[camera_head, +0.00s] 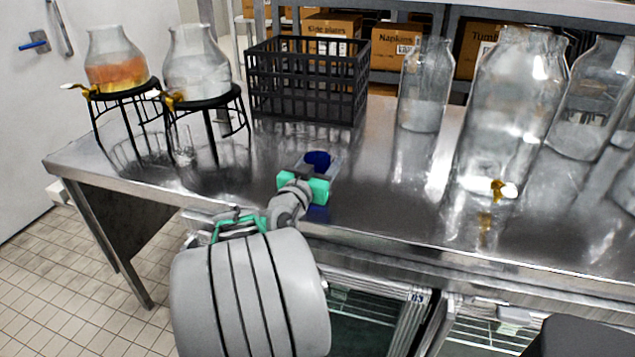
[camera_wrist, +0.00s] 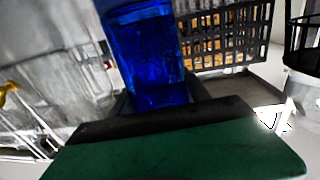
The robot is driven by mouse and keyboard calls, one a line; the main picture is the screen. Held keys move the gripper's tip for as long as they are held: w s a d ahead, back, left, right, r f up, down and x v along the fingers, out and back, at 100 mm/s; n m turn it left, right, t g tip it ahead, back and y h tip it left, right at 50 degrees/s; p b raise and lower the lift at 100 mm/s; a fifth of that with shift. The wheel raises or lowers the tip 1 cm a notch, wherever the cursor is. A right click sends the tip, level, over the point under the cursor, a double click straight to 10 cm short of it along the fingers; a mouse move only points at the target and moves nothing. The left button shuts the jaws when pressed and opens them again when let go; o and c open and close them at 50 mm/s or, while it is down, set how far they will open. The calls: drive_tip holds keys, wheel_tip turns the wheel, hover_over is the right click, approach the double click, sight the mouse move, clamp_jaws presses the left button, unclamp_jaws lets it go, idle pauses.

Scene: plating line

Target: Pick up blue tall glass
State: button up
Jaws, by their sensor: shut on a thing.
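The blue tall glass (camera_wrist: 147,55) fills the upper middle of the wrist view, standing between the fingers of my gripper (camera_wrist: 155,100). In the head view only a dark blue part of the glass (camera_head: 318,159) shows. The rest of it is hidden behind my gripper (camera_head: 318,168). My gripper is shut on the glass, over the steel table near its front edge. I cannot tell whether the base of the glass touches the table.
A black crate (camera_head: 306,110) stands behind my gripper on the steel table (camera_head: 375,205). Two glass dispensers (camera_head: 116,50) (camera_head: 195,60) on black stands are at the left. Large clear jars (camera_head: 515,105) (camera_head: 426,85) stand at the right. Boxes (camera_head: 396,52) sit on a shelf behind.

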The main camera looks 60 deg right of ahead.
drive_tip(key=c, duration=0.4)
drive_tip(key=shift+r, duration=0.15)
